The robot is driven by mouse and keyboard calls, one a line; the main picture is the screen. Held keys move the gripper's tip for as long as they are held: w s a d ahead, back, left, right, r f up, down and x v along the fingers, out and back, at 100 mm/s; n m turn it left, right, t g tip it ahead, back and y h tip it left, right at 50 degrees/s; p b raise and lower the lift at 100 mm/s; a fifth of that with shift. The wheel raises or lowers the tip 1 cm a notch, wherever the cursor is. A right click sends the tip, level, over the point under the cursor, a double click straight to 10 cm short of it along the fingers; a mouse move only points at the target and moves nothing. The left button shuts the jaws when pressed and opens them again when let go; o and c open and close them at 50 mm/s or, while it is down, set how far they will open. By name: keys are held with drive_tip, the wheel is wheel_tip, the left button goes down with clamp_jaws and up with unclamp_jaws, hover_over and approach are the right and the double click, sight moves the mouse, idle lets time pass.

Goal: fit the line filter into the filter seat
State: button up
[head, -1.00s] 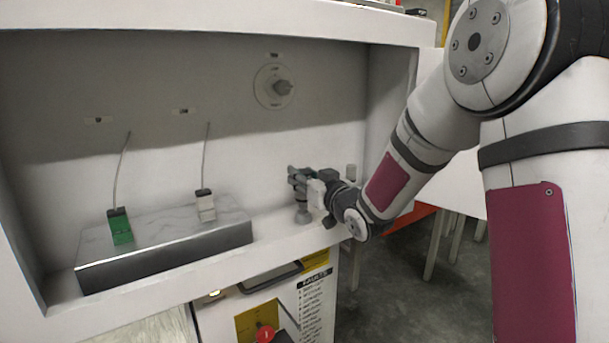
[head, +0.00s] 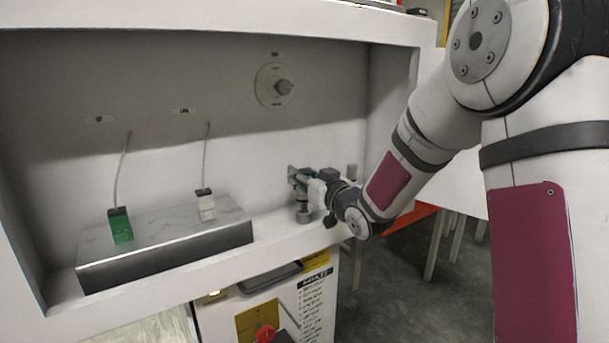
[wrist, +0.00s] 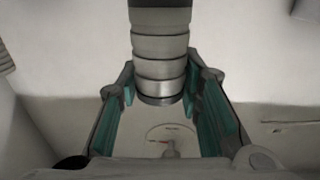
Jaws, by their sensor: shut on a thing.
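My gripper (head: 300,181) is over the right end of the cabinet ledge, shut on a grey ribbed cylinder, which I take as the line filter (wrist: 160,50). In the wrist view the filter stands between the teal-padded fingers (wrist: 166,100) and runs out at the top edge. In the head view a small grey upright part (head: 304,212) shows directly under the fingers, at the ledge. I cannot tell whether it is the filter's lower end or the filter seat. Whether the filter touches or sits in the seat is hidden.
A grey block (head: 165,262) on the left of the ledge bears a green connector (head: 121,228) and a white connector (head: 206,205), each with a thin cable. A round dial (head: 274,86) is on the back wall. The cabinet's right wall is close to my arm.

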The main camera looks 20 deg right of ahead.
drive_tip(key=shift+s+a+f, duration=0.1)
drive_tip(key=shift+a+f, duration=0.15)
drive_tip(key=shift+f, duration=0.75)
drive_tip(key=r+p, duration=0.2)
drive_tip(key=w+r+p, duration=0.1)
drive_tip(key=r+p, duration=0.2)
drive_tip(key=shift+r+p, duration=0.1)
drive_tip(key=shift+p, duration=0.2)
drive_tip(key=r+p, duration=0.1)
drive_tip(key=p, duration=0.3)
drive_tip(key=shift+d+r+p, duration=0.15)
drive_tip(key=shift+r+p, duration=0.15)
drive_tip(key=p, duration=0.2)
drive_tip(key=r+p, duration=0.1)
drive_tip(key=p, duration=0.1)
drive_tip(key=shift+s+d+r+p, duration=0.1)
drive_tip(key=shift+s+r+p, duration=0.1)
drive_tip(key=shift+s+p, duration=0.15)
drive_tip(key=shift+b, duration=0.3)
wheel_tip(320, 180, down, 6)
drive_tip(key=b, duration=0.5)
drive_tip(key=shift+b, duration=0.35)
drive_tip(key=shift+b, duration=1)
idle(0.7)
